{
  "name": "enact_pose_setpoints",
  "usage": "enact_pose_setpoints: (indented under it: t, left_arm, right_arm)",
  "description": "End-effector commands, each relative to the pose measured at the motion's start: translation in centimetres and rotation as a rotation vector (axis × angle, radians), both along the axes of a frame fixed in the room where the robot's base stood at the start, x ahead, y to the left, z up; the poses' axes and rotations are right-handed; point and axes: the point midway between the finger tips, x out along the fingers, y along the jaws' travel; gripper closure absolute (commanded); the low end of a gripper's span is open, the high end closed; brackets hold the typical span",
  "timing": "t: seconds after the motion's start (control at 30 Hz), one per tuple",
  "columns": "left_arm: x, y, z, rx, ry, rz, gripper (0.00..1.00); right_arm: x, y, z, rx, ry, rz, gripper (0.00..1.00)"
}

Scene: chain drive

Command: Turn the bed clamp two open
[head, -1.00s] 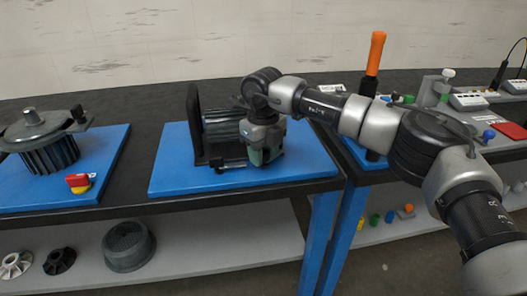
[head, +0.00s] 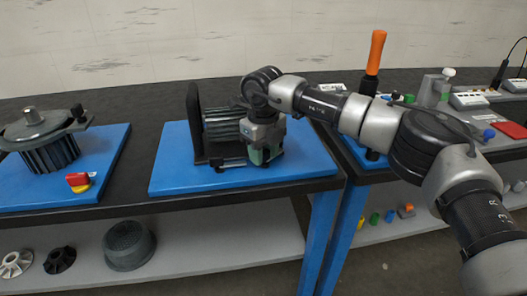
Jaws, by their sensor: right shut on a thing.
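A dark motor unit (head: 221,126) with a black upright plate (head: 194,122) stands on a blue mat (head: 310,160) on the middle table. A small black clamp handle (head: 219,168) shows at the front foot of the plate. My right gripper (head: 262,152) points down at the right end of the motor. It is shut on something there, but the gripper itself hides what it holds. I cannot tell whether that is bed clamp two. My left gripper is not in view.
Another finned motor (head: 48,145) and a red and yellow switch (head: 78,182) sit on the left blue mat. An orange-handled tool (head: 375,52) stands at the right. The right part of the middle mat is clear.

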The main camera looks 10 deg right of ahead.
Motion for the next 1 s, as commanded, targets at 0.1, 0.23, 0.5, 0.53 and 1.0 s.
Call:
enact_pose_setpoints:
  t: [0.1,0.23,0.5,0.53,1.0]
  left_arm:
    - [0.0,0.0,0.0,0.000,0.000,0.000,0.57]
    - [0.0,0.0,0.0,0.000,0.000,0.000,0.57]
    - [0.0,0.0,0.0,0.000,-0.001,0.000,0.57]
    - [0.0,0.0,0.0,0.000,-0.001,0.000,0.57]
    - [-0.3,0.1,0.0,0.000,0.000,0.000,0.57]
  right_arm:
    - [0.1,0.0,0.1,0.002,-0.003,-0.001,0.86]
    - [0.1,0.0,0.1,0.002,-0.003,-0.001,0.61]
    - [0.0,0.0,0.0,0.001,-0.002,0.000,0.38]
    - [0.0,0.0,0.0,0.001,-0.001,0.000,0.38]
    - [0.1,0.0,5.5,0.002,-0.005,-0.001,0.38]
